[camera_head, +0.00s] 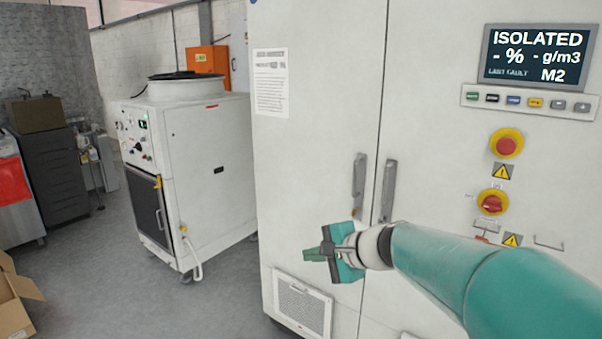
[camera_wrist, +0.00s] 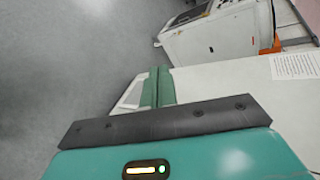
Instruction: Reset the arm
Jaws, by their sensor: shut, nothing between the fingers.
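My arm is teal and reaches in from the lower right in the head view. My gripper (camera_head: 312,255) is in front of the lower left door of a tall white cabinet (camera_head: 318,150), pointing left. Its fingers are together with nothing between them. I cannot tell exactly how far the gripper is from the door.
The cabinet has two door handles (camera_head: 389,190) just above my gripper, a display (camera_head: 538,55) reading ISOLATED, and red knobs (camera_head: 492,202) at right. A white wheeled machine (camera_head: 215,150) stands at left. An open cardboard box (camera_head: 14,302) lies lower left. Grey floor between is clear.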

